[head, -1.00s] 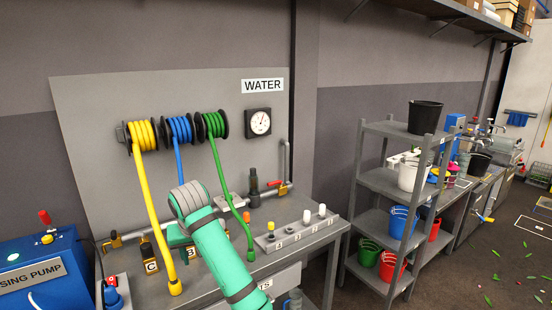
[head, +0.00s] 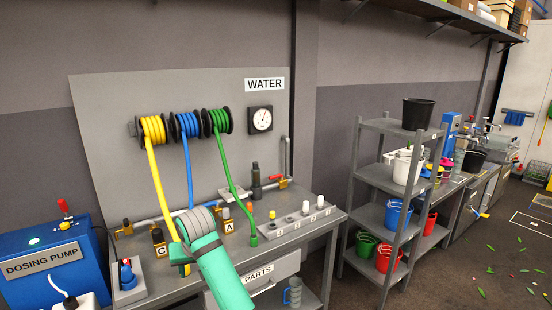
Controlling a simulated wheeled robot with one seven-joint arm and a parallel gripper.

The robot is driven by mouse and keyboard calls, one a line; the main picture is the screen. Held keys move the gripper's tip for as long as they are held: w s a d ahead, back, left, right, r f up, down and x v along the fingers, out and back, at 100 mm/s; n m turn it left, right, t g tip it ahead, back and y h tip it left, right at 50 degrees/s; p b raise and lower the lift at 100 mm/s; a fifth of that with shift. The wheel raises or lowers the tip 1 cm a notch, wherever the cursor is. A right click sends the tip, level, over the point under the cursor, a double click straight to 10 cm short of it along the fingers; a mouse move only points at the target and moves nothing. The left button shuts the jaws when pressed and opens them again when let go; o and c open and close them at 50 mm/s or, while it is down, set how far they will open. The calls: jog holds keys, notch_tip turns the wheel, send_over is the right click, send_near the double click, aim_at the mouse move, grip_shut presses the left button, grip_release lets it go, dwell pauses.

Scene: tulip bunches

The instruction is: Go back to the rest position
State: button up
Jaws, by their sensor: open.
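My green and grey arm reaches up from the bottom of the head view, in front of the water bench (head: 150,291). Its bent grey joint lies over the bench's front left part. My gripper's fingers do not show; the arm hides whatever lies behind it. The arm also covers part of the bench top near the lower end of the yellow hose (head: 158,190).
Blue (head: 190,168) and green (head: 226,165) hoses hang from wall reels. A blue dosing pump (head: 48,262) stands left. A grey shelf rack (head: 385,178) with buckets stands right. The floor (head: 465,285) farther right is mostly open, with scattered leaves.

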jog(key=s+a+f+m+t+y, duration=0.15)
jog(key=s+f, duration=0.25)
jog(key=f, duration=0.5)
jog(key=s+a+f+t+y, duration=0.1)
jog(key=s+a+f+y, duration=0.15)
jog(key=f, duration=0.75)
jog(key=s+d+f+m+t, duration=0.1)
jog(key=s+d+f+t, duration=0.1)
jog(key=s+d+f, duration=0.3)
jog(key=s+d+f+m+t, duration=0.2)
jog(key=s+f, duration=0.2)
jog(key=s, duration=0.4)
jog(key=s+d+m+t+h, duration=0.1)
jog(key=s+d+h, duration=0.1)
jog(key=s+d, duration=0.55)
jog(key=s+d+m+t+h, duration=0.1)
jog(key=s+d+t+h, duration=0.3)
jog(key=s, duration=0.7)
jog(key=s+d+r+n, duration=0.1)
jog(key=s+d+r, duration=0.3)
jog(key=s, duration=0.3)
jog(key=s+d+r+n, duration=0.1)
jog(key=s+d+r, duration=0.4)
jog(key=s+r, duration=0.2)
jog(key=shift+s+d+r+h, duration=0.3)
jog(key=shift+s+h, duration=0.1)
jog(key=shift+s, duration=0.2)
jog(key=shift+a+n+g, duration=0.1)
jog(key=shift+n+g, duration=0.15)
